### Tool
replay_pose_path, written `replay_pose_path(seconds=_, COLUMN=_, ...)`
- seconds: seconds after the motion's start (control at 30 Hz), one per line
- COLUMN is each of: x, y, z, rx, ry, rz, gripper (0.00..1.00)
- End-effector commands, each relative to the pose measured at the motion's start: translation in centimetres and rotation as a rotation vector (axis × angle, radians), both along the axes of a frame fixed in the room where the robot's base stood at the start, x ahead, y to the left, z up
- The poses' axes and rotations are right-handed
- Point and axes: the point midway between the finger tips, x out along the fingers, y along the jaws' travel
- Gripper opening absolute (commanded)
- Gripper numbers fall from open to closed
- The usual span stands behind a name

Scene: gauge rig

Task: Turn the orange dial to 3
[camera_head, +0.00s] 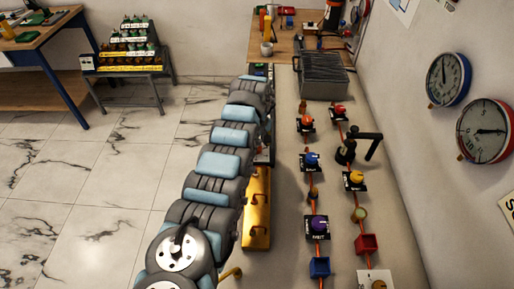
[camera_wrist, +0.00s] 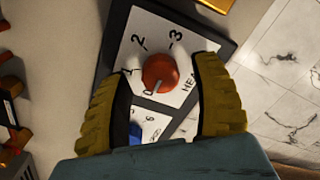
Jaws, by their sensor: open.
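The orange-red dial (camera_wrist: 160,72) sits on a white plate (camera_wrist: 145,22) with a dark border in the wrist view. The printed figures 2 and 3 show above it, and a 0 shows at its lower left. Its pale pointer mark points down-left, towards the 0. My gripper (camera_wrist: 165,75) is open, with one yellow finger on each side of the dial's lower part. I cannot tell whether the fingers touch it. In the head view my arm hides the gripper and this dial.
A blue part (camera_wrist: 135,132) and more figures show between the fingers below the dial. A yellow box (camera_head: 257,205) stands beside my arm. Other knobs, including a blue one (camera_head: 311,160) and a purple one (camera_head: 319,224), stand along the bench (camera_head: 285,240). Wall gauges (camera_head: 486,131) hang at right.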

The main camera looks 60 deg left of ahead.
Motion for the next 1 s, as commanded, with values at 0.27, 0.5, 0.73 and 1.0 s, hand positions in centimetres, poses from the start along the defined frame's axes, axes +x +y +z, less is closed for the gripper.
replay_pose_path(seconds=0.27, x=0.01, y=0.03, z=-0.69, rx=0.001, ry=-0.002, rz=0.001, gripper=0.64)
replay_pose_path(seconds=0.5, x=-0.01, y=0.03, z=-0.69, rx=0.001, ry=-0.002, rz=0.001, gripper=0.58)
replay_pose_path(seconds=0.73, x=-0.01, y=0.02, z=-0.70, rx=0.001, ry=-0.001, rz=0.001, gripper=0.00)
replay_pose_path(seconds=1.0, x=-0.03, y=-0.01, z=-0.65, rx=0.000, ry=-0.001, rz=-0.022, gripper=0.00)
